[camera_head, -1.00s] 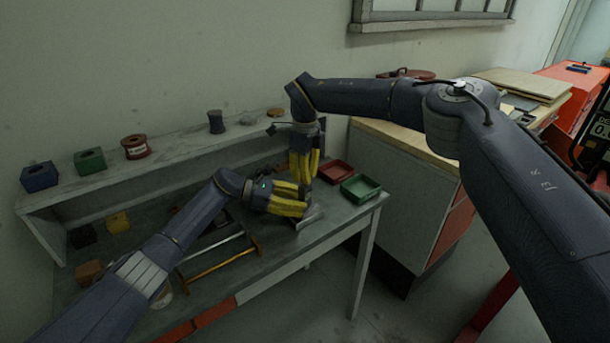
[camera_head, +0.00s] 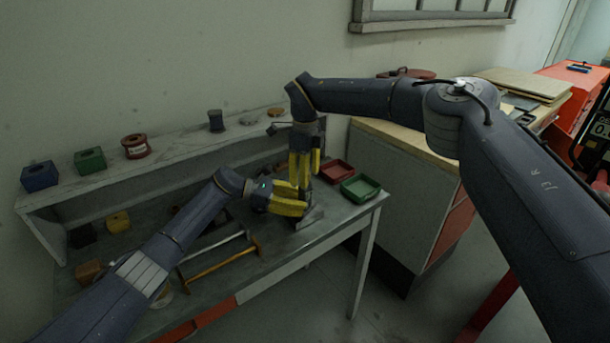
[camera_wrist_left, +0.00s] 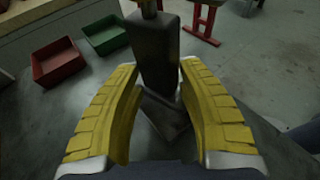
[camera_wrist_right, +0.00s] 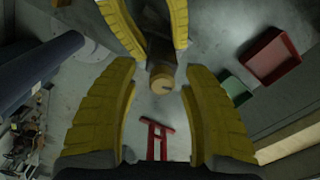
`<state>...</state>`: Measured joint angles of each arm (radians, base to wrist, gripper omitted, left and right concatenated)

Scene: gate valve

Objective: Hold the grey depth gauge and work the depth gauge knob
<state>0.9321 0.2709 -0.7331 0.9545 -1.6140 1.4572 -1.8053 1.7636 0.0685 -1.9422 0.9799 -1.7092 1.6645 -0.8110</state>
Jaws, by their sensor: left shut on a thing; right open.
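The grey depth gauge (camera_wrist_left: 155,50) is a dark grey upright block on a flat base (camera_head: 309,217), on the workbench near its right end. My left gripper (camera_head: 303,202) is shut on it from the left; its yellow fingers flank the block in the left wrist view. The brass-coloured knob (camera_wrist_right: 162,78) tops the gauge. It lies between the spread fingers of my right gripper (camera_wrist_right: 160,72), which is open and points down from above. In the head view my right gripper (camera_head: 304,178) hides the knob. Contact with the knob cannot be told.
A red tray (camera_head: 336,171) and a green tray (camera_head: 361,188) stand just right of the gauge. A yellow-handled tool (camera_head: 222,262) lies on the bench to the left. A raised shelf (camera_head: 180,150) with spools and blocks runs along the back.

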